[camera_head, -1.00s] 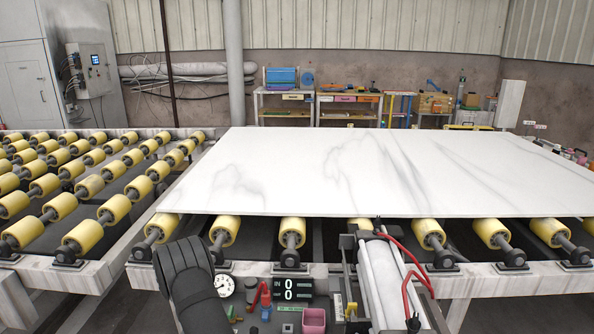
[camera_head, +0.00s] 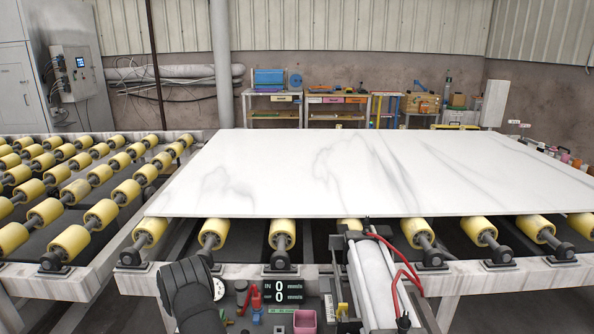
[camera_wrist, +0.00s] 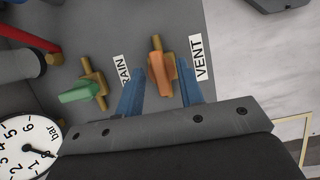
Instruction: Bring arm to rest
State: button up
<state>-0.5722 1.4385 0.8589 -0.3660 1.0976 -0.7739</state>
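In the wrist view my gripper (camera_wrist: 156,78) shows two blue fingers standing well apart, with nothing held between them. An orange-handled valve on a brass body (camera_wrist: 160,72) appears between the fingertips, beside a label reading VENT (camera_wrist: 199,57). I cannot tell how far the fingers are from it. A green-handled valve (camera_wrist: 85,92) is to the left, by a partly hidden label ending in "AIN". In the head view my dark arm (camera_head: 188,290) is at the bottom, left of the control panel; the gripper itself is hidden there.
A white veined slab (camera_head: 330,175) lies on yellow rollers. A gauge (camera_wrist: 22,145) is at lower left in the wrist view. The panel has a display (camera_head: 283,291) reading 0. A pink bin (camera_head: 305,322) and a white cylinder with red hoses (camera_head: 372,280) stand nearby.

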jog(key=v, duration=1.7)
jog(key=x, duration=1.7)
jog(key=shift+f, duration=0.1)
jog(key=n+t, duration=0.1)
jog(key=n, duration=0.1)
jog(key=shift+s+n, duration=0.1)
jog(key=shift+n, duration=0.3)
jog(key=n+t, duration=0.1)
jog(key=n, duration=0.1)
jog(key=n+y, duration=0.1)
jog(key=n, duration=0.2)
jog(key=shift+s+d+n+t, duration=0.1)
jog(key=shift+n+t, duration=0.2)
jog(key=shift+t, duration=0.1)
jog(key=shift+r, duration=0.4)
notch_tip(320, 180, up, 16)
jog(key=m+g+y, duration=0.3)
jog(key=m, duration=0.5)
jog(key=f, duration=1.6)
jog(key=shift+w+d+f, duration=0.2)
jog(key=shift+f, duration=0.2)
